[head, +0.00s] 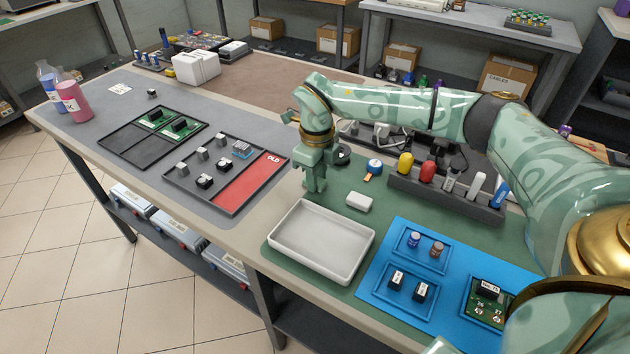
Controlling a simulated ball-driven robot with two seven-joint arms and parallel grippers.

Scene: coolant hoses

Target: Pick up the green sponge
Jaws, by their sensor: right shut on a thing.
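My right gripper (316,186) points down over the green mat, just behind the white tray. It is shut on a small green thing between its fingertips, which I take for the green sponge; the fingers mostly hide it, and its colour is close to theirs and the mat's. I cannot tell whether it still touches the mat. No other green sponge shows. My left gripper is not in view.
The empty white tray (283,252) lies in front of the gripper. A white block (359,201) lies to its right. A grey rack (440,196) stands farther right, with a blue tray mat (378,302) in front. A parts tray with a red section (258,180) is to the left.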

